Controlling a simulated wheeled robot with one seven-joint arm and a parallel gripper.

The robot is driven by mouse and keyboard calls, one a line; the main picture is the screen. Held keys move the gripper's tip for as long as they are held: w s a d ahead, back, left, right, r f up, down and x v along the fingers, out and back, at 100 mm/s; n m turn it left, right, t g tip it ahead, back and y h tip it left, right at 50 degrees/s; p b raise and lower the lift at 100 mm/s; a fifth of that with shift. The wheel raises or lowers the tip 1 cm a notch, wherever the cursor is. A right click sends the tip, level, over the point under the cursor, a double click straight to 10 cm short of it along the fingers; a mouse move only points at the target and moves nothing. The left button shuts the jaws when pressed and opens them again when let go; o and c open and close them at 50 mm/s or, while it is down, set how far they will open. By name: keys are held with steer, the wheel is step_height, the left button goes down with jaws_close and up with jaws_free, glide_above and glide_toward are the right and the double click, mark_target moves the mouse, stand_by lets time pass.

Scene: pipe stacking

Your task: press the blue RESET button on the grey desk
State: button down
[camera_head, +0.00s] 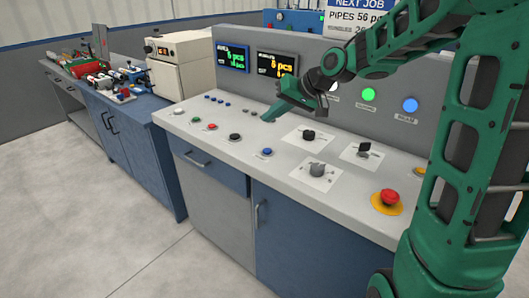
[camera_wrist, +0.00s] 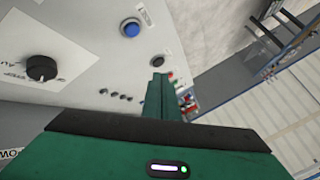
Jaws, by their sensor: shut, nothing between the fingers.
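The blue button (camera_head: 267,152) sits near the front edge of the grey desk (camera_head: 215,150), with a small label too small to read. It also shows in the wrist view (camera_wrist: 130,29), near the top. My green gripper (camera_head: 272,114) is shut and empty, pointing down and left over the back part of the desk, behind the blue button. Its tips are close to the desk top; I cannot tell whether they touch it. In the wrist view the shut fingers (camera_wrist: 157,82) point up, with the blue button beyond them to the left.
A black button (camera_head: 235,137), a red button (camera_head: 212,127) and a green button (camera_head: 196,119) line the desk's front to the left. Knobs (camera_head: 308,135) and (camera_head: 317,170) and a red emergency stop (camera_head: 390,196) stand to the right. A panel with displays (camera_head: 233,57) rises behind.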

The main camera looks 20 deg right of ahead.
mark_target(271, 151)
steer(key=shift+f, duration=0.1)
steer(key=shift+f, duration=4.35)
steer(key=shift+f, duration=0.15)
steer(key=shift+f, duration=0.2)
steer(key=shift+f, duration=0.4)
steer(key=shift+r, duration=0.85)
steer(key=shift+r, duration=0.1)
steer(key=shift+r, duration=2.4)
